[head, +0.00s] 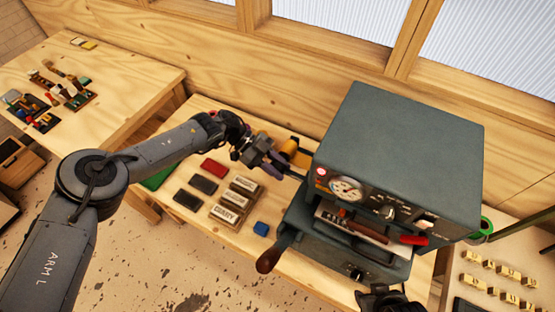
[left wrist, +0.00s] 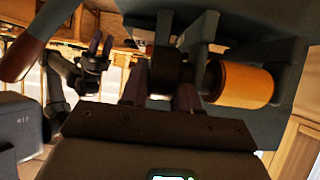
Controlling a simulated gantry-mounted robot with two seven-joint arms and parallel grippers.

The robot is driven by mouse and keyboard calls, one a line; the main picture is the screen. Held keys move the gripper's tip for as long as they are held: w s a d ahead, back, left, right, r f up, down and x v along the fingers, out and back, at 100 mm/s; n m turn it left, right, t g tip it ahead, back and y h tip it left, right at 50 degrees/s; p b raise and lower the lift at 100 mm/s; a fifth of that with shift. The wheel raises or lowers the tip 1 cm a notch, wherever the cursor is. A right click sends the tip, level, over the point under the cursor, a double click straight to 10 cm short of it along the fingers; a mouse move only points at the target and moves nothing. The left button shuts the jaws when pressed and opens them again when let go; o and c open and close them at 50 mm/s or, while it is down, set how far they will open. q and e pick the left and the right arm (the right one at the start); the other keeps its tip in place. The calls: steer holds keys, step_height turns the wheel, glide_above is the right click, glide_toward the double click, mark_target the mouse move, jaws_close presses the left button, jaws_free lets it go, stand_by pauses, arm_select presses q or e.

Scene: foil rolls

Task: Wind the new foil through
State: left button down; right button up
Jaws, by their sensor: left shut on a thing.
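The grey press (head: 395,150) stands on the wooden bench, with a dial and controls on its front. A gold foil roll (head: 290,148) sits at its left side; it also shows in the left wrist view (left wrist: 240,85), right of the fingers. My left gripper (head: 268,160) is at the press's left side, beside the gold roll. In the left wrist view its fingers are closed on a dark round part (left wrist: 166,68), apart from the gold roll. Any foil strip is hidden. My right gripper (head: 385,297) is cut off at the bottom of the head view, its jaws unclear.
A lever with a brown grip (head: 268,260) sticks out at the press's lower left. Lettered blocks (head: 228,213), dark pads, a red pad (head: 214,168) and a blue block (head: 261,228) lie left of it. A green roll (head: 486,227) is at the press's right.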

arm_select(q)
steer(key=shift+d+r+y+p, duration=0.1)
steer(key=shift+d+y+p, duration=0.05)
steer(key=shift+y+p, duration=0.35)
steer(key=c, duration=0.9)
jaws_free()
steer(key=shift+w+a+r, duration=0.15)
steer(key=shift+w+a, duration=0.05)
steer(key=shift+a, duration=0.3)
steer(key=shift+b+v, duration=1.45)
steer(key=shift+v, duration=3.45)
steer(key=shift+s+r, duration=0.15)
steer(key=shift+s, duration=0.05)
